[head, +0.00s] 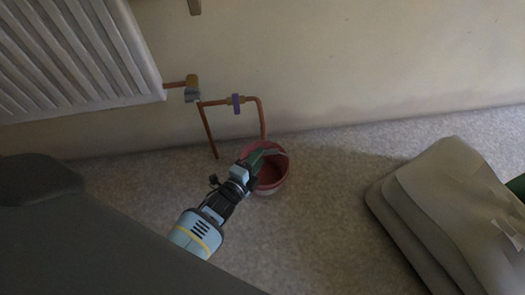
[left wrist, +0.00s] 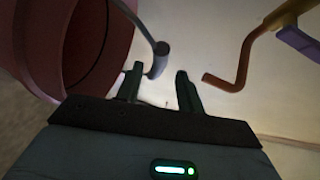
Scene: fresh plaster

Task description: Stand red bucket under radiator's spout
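The red bucket (head: 276,181) stands on the floor near the wall, its grey handle lying toward the rim. In the left wrist view the bucket (left wrist: 103,40) fills the upper left, and the handle's dark grip (left wrist: 160,58) is just beyond my fingertips, near the left finger. My left gripper (head: 256,158) reaches to the bucket; its fingers (left wrist: 160,80) are apart, with nothing clamped between them. The copper spout (head: 262,120) comes down at the bucket's back rim; I cannot tell if its end is over the opening. The spout's end (left wrist: 212,79) shows right of the fingers. My right gripper is out of view.
The white radiator (head: 75,50) hangs on the wall at upper left. A purple lever (head: 236,103) sits on the spout pipe; another copper pipe (head: 208,132) runs down to the floor. Stacked grey padded pieces (head: 440,205) lie at right. Floor between is clear.

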